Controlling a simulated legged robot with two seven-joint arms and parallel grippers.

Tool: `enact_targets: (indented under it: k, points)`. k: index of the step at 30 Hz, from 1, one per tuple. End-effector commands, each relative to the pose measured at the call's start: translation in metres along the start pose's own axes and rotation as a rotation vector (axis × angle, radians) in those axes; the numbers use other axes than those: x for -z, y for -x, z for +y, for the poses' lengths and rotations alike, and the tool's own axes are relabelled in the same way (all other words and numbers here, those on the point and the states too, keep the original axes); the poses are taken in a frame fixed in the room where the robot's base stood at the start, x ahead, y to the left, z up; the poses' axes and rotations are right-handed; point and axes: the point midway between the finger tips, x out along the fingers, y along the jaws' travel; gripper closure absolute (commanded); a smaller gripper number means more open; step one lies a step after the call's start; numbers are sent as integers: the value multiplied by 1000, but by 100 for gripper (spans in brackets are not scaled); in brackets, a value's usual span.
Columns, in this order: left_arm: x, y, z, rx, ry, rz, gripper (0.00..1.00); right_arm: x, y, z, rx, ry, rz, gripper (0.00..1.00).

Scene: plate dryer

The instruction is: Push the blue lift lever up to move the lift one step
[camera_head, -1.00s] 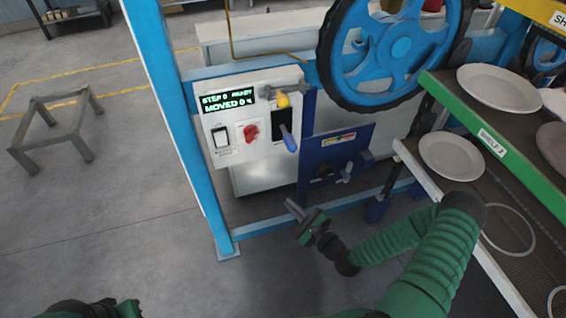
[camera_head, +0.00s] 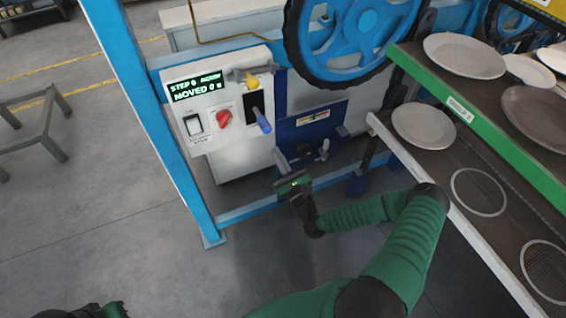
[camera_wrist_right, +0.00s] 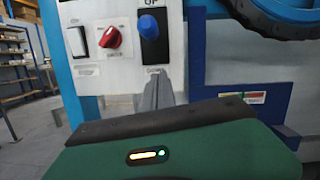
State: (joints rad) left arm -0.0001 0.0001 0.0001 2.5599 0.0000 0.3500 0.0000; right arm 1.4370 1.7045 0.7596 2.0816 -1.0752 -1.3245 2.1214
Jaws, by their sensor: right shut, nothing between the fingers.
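The blue lift lever (camera_head: 261,122) sticks out and tilts downward from a black slot on the white control panel (camera_head: 208,135). Its blue knob (camera_wrist_right: 149,27) shows in the right wrist view near the top of the slot plate, under a label reading "UP". My right gripper (camera_head: 281,161) is shut and empty, below the lever and apart from it. Its grey fingertips (camera_wrist_right: 157,86) point at the panel's lower edge, just under the slot.
A blue box (camera_head: 308,127) and a large blue wheel (camera_head: 365,22) are to the right. The shelf (camera_head: 470,125) with plates stands close beside my right arm.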

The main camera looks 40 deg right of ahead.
Motion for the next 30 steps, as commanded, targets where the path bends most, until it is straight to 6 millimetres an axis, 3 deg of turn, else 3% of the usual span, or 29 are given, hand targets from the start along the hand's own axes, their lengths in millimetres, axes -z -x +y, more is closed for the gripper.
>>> enact_targets:
  k: [5,6,12,25,30]
  points:
    - [1,6,0,0,0,0,100,-2,-40,1,-1,0,-1,100]
    - [2,11,0,0,0,0,100,-13,-42,0,-1,-1,-2,100]
    - [5,19,0,0,0,0,100,-37,-46,-1,-1,-1,-2,100]
    - [5,21,0,0,0,0,100,-41,-47,0,-2,0,2,100]
    - [12,50,0,0,0,0,100,-60,-50,-4,-12,-3,68,100]
